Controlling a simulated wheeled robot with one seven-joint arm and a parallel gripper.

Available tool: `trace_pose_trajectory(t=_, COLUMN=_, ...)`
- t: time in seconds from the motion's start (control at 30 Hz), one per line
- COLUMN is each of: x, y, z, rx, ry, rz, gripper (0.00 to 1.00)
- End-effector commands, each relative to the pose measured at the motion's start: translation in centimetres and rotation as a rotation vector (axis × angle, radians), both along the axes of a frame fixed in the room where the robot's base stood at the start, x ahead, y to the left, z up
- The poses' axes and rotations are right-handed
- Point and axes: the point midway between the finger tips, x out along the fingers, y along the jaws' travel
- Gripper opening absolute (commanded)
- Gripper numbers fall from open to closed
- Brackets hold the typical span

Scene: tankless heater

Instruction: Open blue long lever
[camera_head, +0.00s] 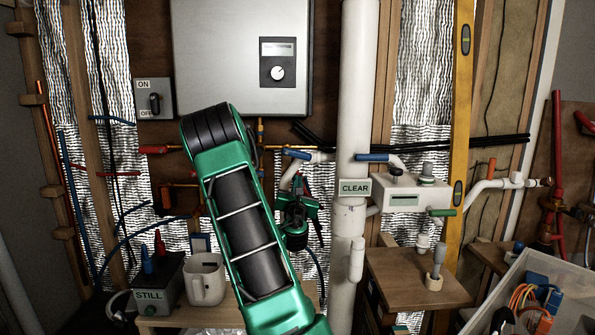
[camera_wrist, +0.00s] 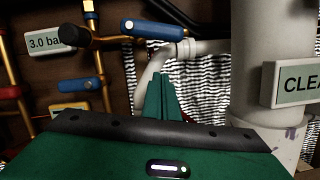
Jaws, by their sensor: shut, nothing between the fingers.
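A long blue lever (camera_wrist: 152,29) sits on a white pipe near the top of the wrist view, lying roughly level. In the head view it shows left of the large white pipe, as a blue lever (camera_head: 297,154). My gripper (camera_wrist: 164,82) is shut and empty, with its green fingers together below the lever and apart from it in the picture.
The large white pipe (camera_head: 352,250) with a CLEAR sign (camera_head: 355,188) stands right of my gripper. A shorter blue handle (camera_wrist: 82,86) and copper pipes are to the left in the wrist view.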

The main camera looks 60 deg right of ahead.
Motion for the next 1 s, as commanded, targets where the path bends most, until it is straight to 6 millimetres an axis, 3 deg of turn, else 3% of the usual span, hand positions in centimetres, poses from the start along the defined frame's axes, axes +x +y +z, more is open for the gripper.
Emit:
trace_pose_trajectory(t=0.4, x=1.4, y=-2.2, z=0.8, rx=-0.003, ry=-0.005, rz=0.001, gripper=0.00)
trace_pose_trajectory(t=1.0, x=0.7, y=-2.6, z=4.2, rx=-0.003, ry=-0.005, rz=-0.002, gripper=0.00)
